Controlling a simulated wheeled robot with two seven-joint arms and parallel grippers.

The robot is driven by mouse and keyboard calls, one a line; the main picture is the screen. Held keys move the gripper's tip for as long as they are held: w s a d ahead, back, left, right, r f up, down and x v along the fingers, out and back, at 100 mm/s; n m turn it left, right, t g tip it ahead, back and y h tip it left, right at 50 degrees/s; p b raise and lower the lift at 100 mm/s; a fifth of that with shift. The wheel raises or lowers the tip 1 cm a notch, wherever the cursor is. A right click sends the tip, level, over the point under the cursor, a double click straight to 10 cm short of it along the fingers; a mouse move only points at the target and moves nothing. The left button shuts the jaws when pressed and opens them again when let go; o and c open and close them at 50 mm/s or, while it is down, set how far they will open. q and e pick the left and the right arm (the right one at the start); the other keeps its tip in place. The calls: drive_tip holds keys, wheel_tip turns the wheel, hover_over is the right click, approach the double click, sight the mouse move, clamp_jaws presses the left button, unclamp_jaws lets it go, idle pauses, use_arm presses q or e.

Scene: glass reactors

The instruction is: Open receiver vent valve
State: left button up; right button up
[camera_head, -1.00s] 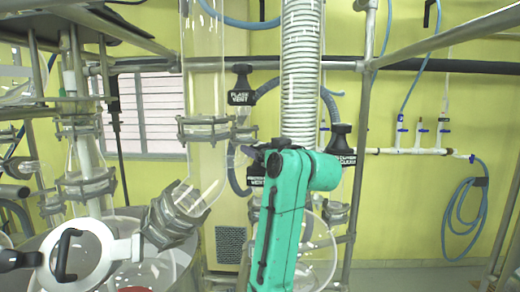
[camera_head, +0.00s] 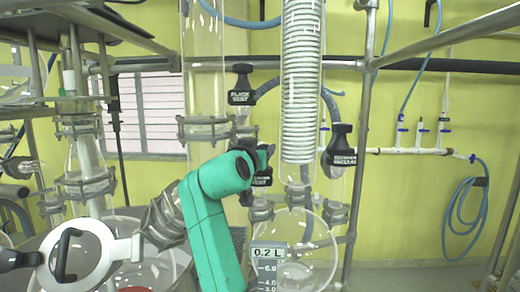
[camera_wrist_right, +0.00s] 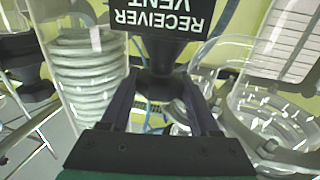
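The receiver vent valve (camera_head: 262,179) is a black knob with a black label at the middle of the head view, partly hidden by my right arm. In the right wrist view its label (camera_wrist_right: 162,18) reads "RECEIVER VENT" upside down, above a black body (camera_wrist_right: 165,55). My right gripper (camera_wrist_right: 160,82) has one dark finger on each side of the valve body. The fingers are apart, with the valve between them; I cannot tell whether they press on it. The right gripper (camera_head: 265,151) is small and partly hidden in the head view. My left gripper is not in view.
The flask vent valve (camera_head: 241,84) is above and left; another black valve (camera_head: 341,145) is to the right. The glass coil condenser (camera_head: 301,80) and round receiver flask (camera_head: 296,240) are close. A metal frame post (camera_head: 364,130) stands to the right. A readout (camera_head: 268,252) shows 0.2 L.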

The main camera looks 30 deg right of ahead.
drive_tip(key=shift+s+f+t, duration=0.1)
drive_tip(key=shift+t, duration=0.2)
drive_tip(key=shift+d+n+t+y, duration=0.1)
drive_tip(key=shift+n+t+y, duration=0.6)
drive_tip(key=shift+n+y, duration=0.25)
drive_tip(key=y, duration=0.1)
drive_tip(key=n+t+y, duration=0.2)
drive_tip(key=y, duration=0.1)
drive_tip(key=shift+r+n, duration=0.25)
drive_tip(key=n+t+y, duration=0.1)
drive_tip(key=n+y, duration=0.1)
drive_tip(key=n+t+y, duration=0.1)
drive_tip(key=n+y, duration=0.1)
drive_tip(key=y, duration=0.1)
drive_tip(key=shift+f+y, duration=0.15)
drive_tip(key=shift+y, duration=0.2)
drive_tip(key=o, duration=1.1)
